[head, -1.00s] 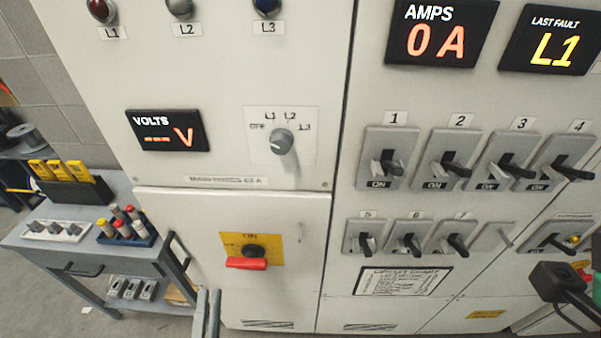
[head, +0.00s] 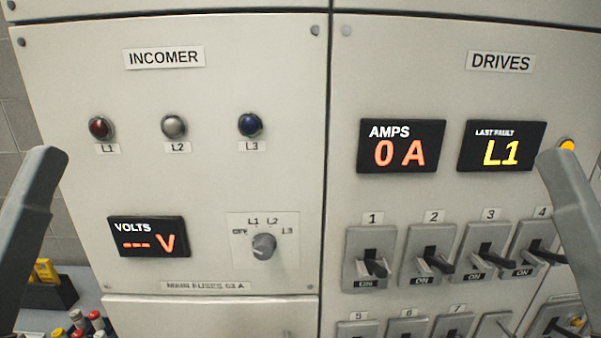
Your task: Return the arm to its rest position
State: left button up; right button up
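Grey links of my own arms rise at the left and right edges of the head view, one on each side, roughly mirrored. Neither gripper shows, so whether they hold anything is hidden. Behind them stands the light grey cabinet (head: 215,95), with an INCOMER panel on the left and a DRIVES panel on the right. The volts display (head: 148,237) reads dashes. The amps display (head: 401,146) reads 0 A, and the last fault display (head: 501,146) reads L1. The selector knob (head: 264,246) sits below the three lamps.
Breaker 1 (head: 371,262) and its neighbours in the upper row read ON where labels show. An amber lamp (head: 567,146) is lit at the right. Coloured items stand on the bench (head: 38,321) at lower left. Space before the panels looks clear.

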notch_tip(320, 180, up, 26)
jog(key=p, duration=2.2)
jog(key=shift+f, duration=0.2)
